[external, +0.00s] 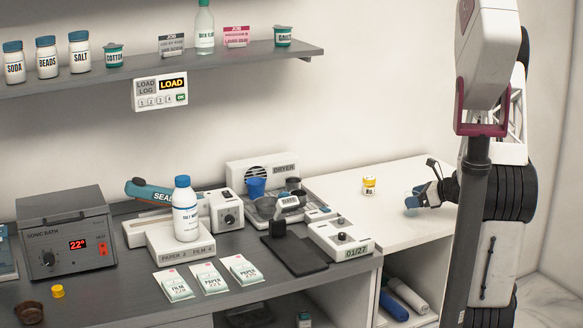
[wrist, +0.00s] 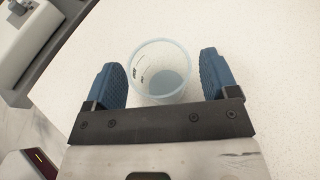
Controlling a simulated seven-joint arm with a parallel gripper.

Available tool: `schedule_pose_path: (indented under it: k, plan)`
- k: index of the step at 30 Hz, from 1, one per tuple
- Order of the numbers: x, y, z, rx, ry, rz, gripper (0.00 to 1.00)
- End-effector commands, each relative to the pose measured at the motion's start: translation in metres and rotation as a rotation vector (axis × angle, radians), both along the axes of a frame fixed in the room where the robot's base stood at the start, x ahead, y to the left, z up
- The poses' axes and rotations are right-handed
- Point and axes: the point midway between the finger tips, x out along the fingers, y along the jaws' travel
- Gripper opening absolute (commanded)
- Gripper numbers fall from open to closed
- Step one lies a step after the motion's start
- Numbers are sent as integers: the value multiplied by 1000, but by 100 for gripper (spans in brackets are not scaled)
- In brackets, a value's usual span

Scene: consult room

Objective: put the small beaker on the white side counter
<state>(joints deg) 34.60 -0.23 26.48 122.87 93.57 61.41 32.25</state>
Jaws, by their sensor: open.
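The small beaker (wrist: 160,72) is clear, with dark markings on its side and a pale blue-grey bottom. In the wrist view it appears upright on the white side counter (wrist: 255,40), between my two blue fingers. My gripper (wrist: 160,62) is open around it, with a finger close on each side; I cannot tell if either touches. In the external view my gripper (external: 417,196) is low over the right part of the white side counter (external: 400,232). The beaker is not clearly distinguishable there against the blue fingers.
The grey bench (external: 230,300) to the left holds a dryer (external: 262,172), a device reading 01/27 (external: 341,240), a dark mat (external: 295,254) and a white bottle (external: 185,210). Counter around the beaker is clear.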

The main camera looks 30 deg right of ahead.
Motion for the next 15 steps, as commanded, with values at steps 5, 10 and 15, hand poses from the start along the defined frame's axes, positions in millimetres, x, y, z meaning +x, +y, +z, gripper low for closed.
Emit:
schedule_pose_path:
  k: [5,10,15]
  plan:
    - [-12,-9,7,0,-2,-3,80]
    - [-26,-20,14,-1,-1,-3,80]
    - [-42,-32,22,-2,-1,-2,80]
